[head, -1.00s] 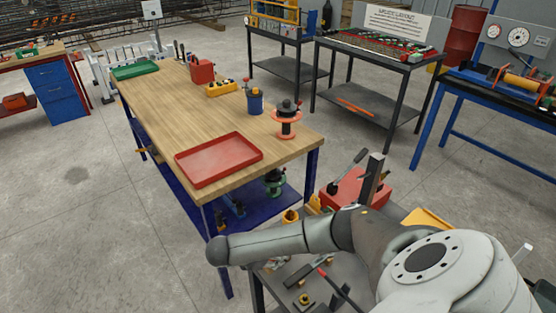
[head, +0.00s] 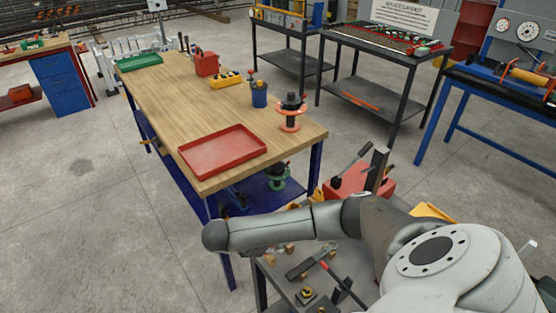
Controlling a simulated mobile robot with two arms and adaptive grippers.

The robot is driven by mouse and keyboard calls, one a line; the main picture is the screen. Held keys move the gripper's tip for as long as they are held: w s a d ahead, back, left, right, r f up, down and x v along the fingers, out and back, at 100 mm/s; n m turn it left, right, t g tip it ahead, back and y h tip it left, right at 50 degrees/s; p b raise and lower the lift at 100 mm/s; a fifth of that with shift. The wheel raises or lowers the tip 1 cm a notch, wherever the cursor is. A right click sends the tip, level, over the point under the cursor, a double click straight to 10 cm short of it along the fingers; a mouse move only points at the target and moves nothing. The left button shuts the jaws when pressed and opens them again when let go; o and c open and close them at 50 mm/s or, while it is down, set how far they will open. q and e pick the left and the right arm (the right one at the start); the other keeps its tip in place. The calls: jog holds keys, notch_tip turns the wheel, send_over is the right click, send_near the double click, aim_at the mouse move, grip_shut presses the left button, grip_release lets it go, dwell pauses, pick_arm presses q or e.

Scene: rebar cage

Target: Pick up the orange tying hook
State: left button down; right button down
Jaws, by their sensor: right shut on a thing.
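My right arm (head: 285,228) comes in from the lower right and reaches left over a grey tool cart (head: 345,258). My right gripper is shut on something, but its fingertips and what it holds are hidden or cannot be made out. I cannot clearly pick out an orange tying hook. A thin dark tool with a red part (head: 328,268) shows at the cart, below the arm; I cannot tell its kind. My left gripper is not in view.
A wooden workbench (head: 185,105) stands beyond the arm, with a red tray (head: 222,152), an orange spool (head: 290,122) and a blue tool cup (head: 259,96). A red toolbox (head: 350,187) is just behind my arm. Open floor (head: 100,225) lies at the left.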

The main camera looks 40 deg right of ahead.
jog(key=s+a+r+p, duration=0.6)
jog(key=a+r+p, duration=0.2)
jog(key=a, duration=0.3)
jog(key=shift+r+p, duration=0.15)
jog(key=shift+p, duration=0.45)
